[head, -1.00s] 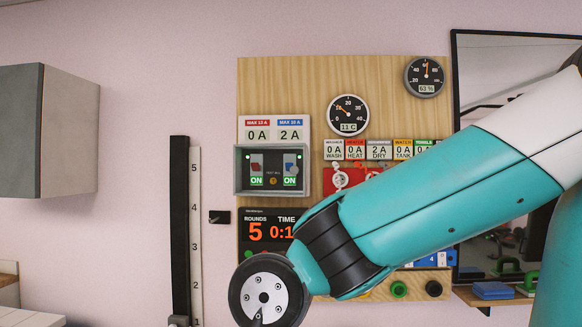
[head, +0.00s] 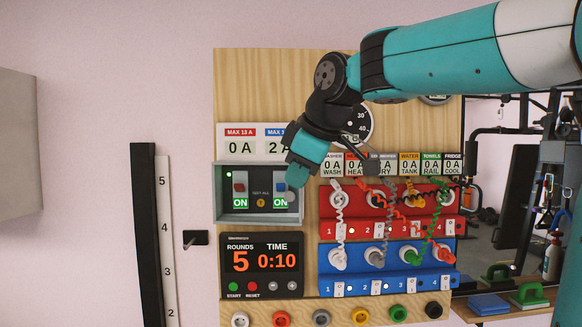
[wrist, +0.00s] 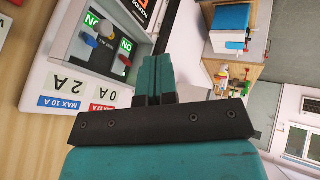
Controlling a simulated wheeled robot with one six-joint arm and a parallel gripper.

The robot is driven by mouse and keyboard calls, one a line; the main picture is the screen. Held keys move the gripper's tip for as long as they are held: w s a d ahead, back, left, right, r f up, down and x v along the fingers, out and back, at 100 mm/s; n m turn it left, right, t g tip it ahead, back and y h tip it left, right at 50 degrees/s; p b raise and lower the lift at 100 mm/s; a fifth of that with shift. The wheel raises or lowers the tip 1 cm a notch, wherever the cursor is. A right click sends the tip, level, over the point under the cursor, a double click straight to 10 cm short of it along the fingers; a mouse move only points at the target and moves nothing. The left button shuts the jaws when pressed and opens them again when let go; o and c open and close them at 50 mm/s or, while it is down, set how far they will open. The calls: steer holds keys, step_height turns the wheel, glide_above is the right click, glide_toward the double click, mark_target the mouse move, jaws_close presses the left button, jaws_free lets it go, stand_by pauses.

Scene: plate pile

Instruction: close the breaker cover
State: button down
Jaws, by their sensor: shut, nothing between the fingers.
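The breaker box (head: 218,193) is a shallow grey frame on the left of the wooden board. Inside, a red switch (head: 239,187) and a blue switch (head: 280,188) show above green ON labels. No opaque panel hides them; I cannot make out the cover apart from the frame. My gripper (head: 293,183) is shut and empty, pointing down-left at the box's right side and overlapping its top right corner. I cannot tell if it touches. In the wrist view the shut fingers (wrist: 155,70) lie beside the box (wrist: 150,45), which appears upside down.
Ammeter signs (head: 240,147) sit directly above the box and a round timer (head: 261,265) display below. Red sockets (head: 390,210) and blue sockets (head: 385,258) with coiled cords lie to the right. A wall peg (head: 195,238) sticks out left of the board.

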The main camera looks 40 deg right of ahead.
mark_target(289, 193)
steer(key=shift+h, duration=0.4)
steer(key=w+d+f+p, duration=0.1)
steer(key=w, duration=0.1)
steer(key=w+d+f+p, duration=0.2)
steer(key=w, duration=0.1)
steer(key=w+d+f+p, duration=0.1)
steer(key=w+f, duration=0.1)
steer(key=w, duration=0.1)
steer(key=shift+w+d+p, duration=0.1)
steer(key=shift+d+p, duration=0.1)
steer(key=shift+p, duration=0.1)
steer(key=shift+w+d+f, duration=0.15)
steer(key=shift+w+d, duration=0.2)
steer(key=shift+w, duration=0.1)
